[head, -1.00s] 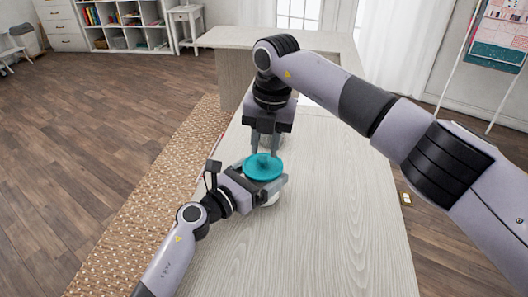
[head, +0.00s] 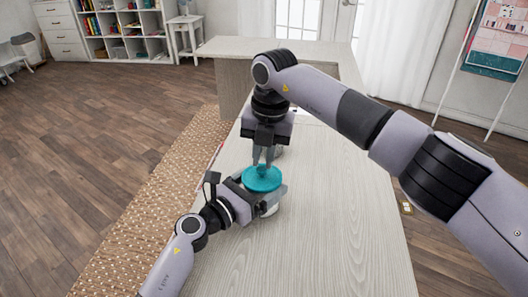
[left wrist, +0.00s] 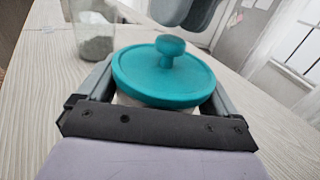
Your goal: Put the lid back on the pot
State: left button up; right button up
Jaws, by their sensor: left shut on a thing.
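A teal lid with a round knob (head: 262,178) lies over the white pot (head: 270,209), and it also shows in the left wrist view (left wrist: 165,77). The lid looks roughly level and covers the pot's mouth. Only a little of the pot (left wrist: 127,100) shows below its rim. My left gripper (head: 262,196) is shut on the pot, one finger on each side below the lid. My right gripper (head: 264,163) points down just above and behind the knob. Its fingers look parted with nothing between them; in the left wrist view they appear clear of the knob.
The pale wooden tabletop (head: 335,215) is clear to the right and in front.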

jog(key=shift+f, duration=0.55)
jog(key=shift+s+d+r, duration=0.1)
jog(key=shift+r, duration=0.95)
jog(key=shift+d+r, duration=0.1)
jog(key=shift+r, duration=0.9)
pick_arm(q)
jog(key=o, duration=1.2)
jog(key=shift+c, duration=0.2)
jog(key=shift+p+v, duration=0.3)
jog(key=shift+v, duration=3.3)
pick_arm(e)
jog(key=shift+r, duration=0.3)
jog(key=shift+f, duration=0.15)
